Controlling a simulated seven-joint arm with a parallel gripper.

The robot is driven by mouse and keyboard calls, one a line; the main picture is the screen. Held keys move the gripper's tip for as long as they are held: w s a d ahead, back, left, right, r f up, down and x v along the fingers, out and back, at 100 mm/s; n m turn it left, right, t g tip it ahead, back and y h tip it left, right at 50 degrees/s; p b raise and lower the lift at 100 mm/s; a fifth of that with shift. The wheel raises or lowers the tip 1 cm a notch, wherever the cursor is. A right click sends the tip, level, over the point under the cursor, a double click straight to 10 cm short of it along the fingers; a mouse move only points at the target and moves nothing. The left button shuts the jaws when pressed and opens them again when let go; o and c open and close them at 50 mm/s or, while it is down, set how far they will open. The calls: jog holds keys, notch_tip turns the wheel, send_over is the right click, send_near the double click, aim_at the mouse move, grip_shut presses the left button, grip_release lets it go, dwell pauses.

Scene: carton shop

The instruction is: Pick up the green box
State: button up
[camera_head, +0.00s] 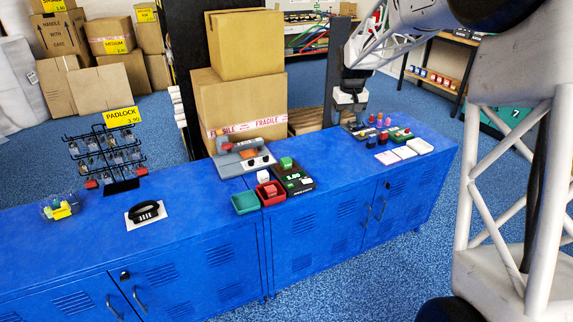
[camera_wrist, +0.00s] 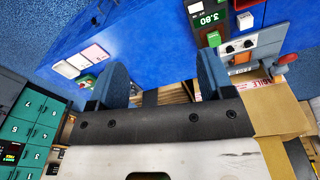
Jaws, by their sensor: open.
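A small green box (camera_head: 286,163) sits at the back end of the black price display (camera_head: 293,181) on the blue counter. In the wrist view a green box (camera_wrist: 214,39) shows near the upper right, beside the display reading 3.80. A second green item (camera_head: 400,134) lies on the counter's right part, and I cannot tell its exact shape. My gripper (camera_wrist: 163,82) is open and empty, its two dark blue fingers apart. In the head view my gripper's white body (camera_head: 350,97) hangs over the counter's back right, well to the right of the green box.
A grey device (camera_head: 240,157) stands behind. Cartons (camera_head: 246,45) stack beyond the counter. A padlock rack (camera_head: 106,158) is at left. Bare counter separates the display and right-hand items.

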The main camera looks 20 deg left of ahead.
jog(key=w+a+f+n, duration=0.1)
jog(key=w+a+f, duration=0.7)
jog(key=a+f, duration=0.3)
jog(key=n, duration=0.2)
send_over(286, 159)
jog(key=shift+g, duration=0.4)
jog(key=f, duration=1.2)
jog(key=shift+d, duration=0.35)
jog(key=shift+a+f, duration=0.4)
jog(key=shift+f, duration=0.15)
jog(key=shift+f, duration=1.15)
jog(key=shift+f, duration=0.1)
jog(key=shift+s+d+f, duration=0.15)
jog(key=shift+f, duration=2.35)
jog(key=shift+c, duration=0.3)
